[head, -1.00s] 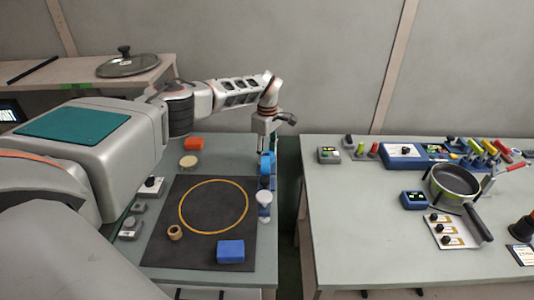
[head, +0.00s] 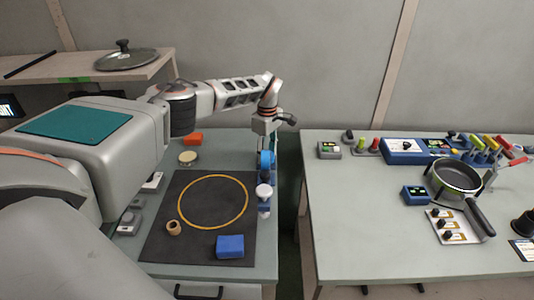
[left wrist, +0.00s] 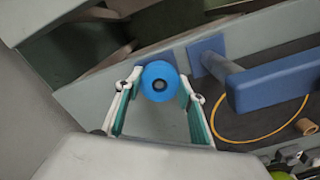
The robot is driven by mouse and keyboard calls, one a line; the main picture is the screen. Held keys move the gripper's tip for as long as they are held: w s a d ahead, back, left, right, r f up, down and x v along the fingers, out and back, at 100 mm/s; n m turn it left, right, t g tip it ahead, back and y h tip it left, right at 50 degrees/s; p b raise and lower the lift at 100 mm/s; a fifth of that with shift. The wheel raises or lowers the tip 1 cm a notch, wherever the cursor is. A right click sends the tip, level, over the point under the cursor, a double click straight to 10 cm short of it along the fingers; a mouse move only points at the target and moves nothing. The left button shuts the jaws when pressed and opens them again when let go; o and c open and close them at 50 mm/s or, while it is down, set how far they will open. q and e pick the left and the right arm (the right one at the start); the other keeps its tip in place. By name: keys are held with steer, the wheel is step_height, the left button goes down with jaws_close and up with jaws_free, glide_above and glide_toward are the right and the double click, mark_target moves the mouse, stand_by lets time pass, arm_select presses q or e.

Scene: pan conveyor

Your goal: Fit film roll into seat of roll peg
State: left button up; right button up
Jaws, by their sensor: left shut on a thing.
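The film roll is a blue disc with a dark centre hole (left wrist: 159,81), seen between the fingertips in the left wrist view. It also shows as a blue roll in the head view (head: 266,159). My left gripper (head: 265,150) is shut on it above the right edge of the left table; its green-lined fingers flank the roll in the left wrist view (left wrist: 158,100). A blue stand, which looks like the roll peg, has a square plate (left wrist: 205,52) and a thick bar (left wrist: 275,82), to the right of and apart from the roll. My right gripper is not seen.
The dark mat (head: 160,240) carries a yellow ring (head: 181,213), a tan roll (head: 173,228) and a blue block (head: 230,246). A white-topped piece (head: 264,191) stands at the mat's right edge. A gap separates the right table (head: 350,230), which holds a pan (head: 455,180).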

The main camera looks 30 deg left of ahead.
arm_select(q)
steer(key=shift+f+b, duration=0.35)
steer(key=shift+f, duration=0.2)
steer(key=o, duration=1.2)
steer(key=shift+c, duration=0.2)
step_height(320, 180, up, 12)
